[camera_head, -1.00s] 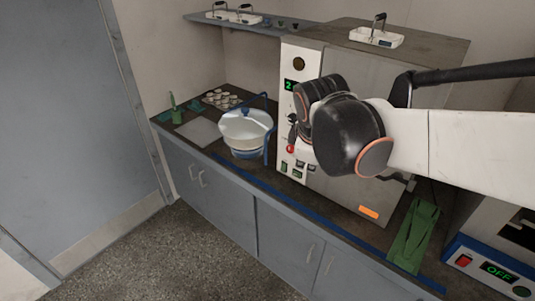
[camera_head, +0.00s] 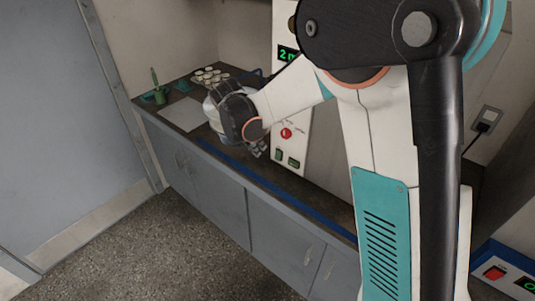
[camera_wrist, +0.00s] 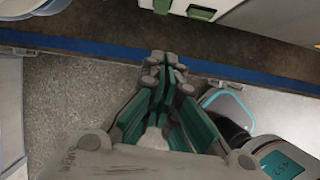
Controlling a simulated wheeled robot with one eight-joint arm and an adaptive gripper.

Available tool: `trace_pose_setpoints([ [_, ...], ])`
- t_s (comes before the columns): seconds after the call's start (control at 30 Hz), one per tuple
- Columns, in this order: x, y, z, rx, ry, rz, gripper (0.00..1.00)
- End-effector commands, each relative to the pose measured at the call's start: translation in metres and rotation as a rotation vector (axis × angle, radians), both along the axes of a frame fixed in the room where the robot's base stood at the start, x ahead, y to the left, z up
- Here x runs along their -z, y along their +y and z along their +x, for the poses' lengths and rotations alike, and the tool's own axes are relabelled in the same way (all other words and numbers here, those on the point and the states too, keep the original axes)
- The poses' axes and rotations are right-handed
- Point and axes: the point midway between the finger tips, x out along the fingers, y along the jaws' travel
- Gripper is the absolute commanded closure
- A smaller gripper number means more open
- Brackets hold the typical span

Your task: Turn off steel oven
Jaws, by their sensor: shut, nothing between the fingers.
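The steel oven (camera_head: 328,150) stands on the counter, mostly hidden behind my arm in the head view. The left strip of its white control panel (camera_head: 304,148) shows a lit green display (camera_head: 288,54), a red round button (camera_head: 286,133) and two dark green switches (camera_head: 286,158) low down. My gripper (camera_head: 259,150) is shut and empty, low in front of the panel's lower left edge and apart from the switches. In the wrist view its closed fingers (camera_wrist: 166,68) point towards the counter edge, with the white panel bottom and a green switch (camera_wrist: 201,12) at the top.
A white bowl-like device (camera_head: 209,106) stands left of my gripper, partly hidden. Another device with a red switch (camera_head: 495,272) stands at the lower right. The floor in front is clear.

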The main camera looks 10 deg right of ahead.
Motion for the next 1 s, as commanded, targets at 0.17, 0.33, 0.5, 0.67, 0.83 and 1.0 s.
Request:
trace_pose_setpoints([
  [0.17,0.013,0.003,0.004,-0.040,0.021,-0.022,1.00],
  [0.33,0.012,0.003,0.005,-0.043,0.023,-0.023,1.00],
  [0.5,0.013,0.003,0.005,-0.042,0.022,-0.022,1.00],
  [0.67,0.023,-0.001,0.008,-0.041,0.023,-0.022,1.00],
  [0.83,0.050,-0.010,0.015,-0.040,0.021,-0.022,1.00],
  [1.0,0.082,-0.022,0.022,-0.040,0.021,-0.022,1.00],
])
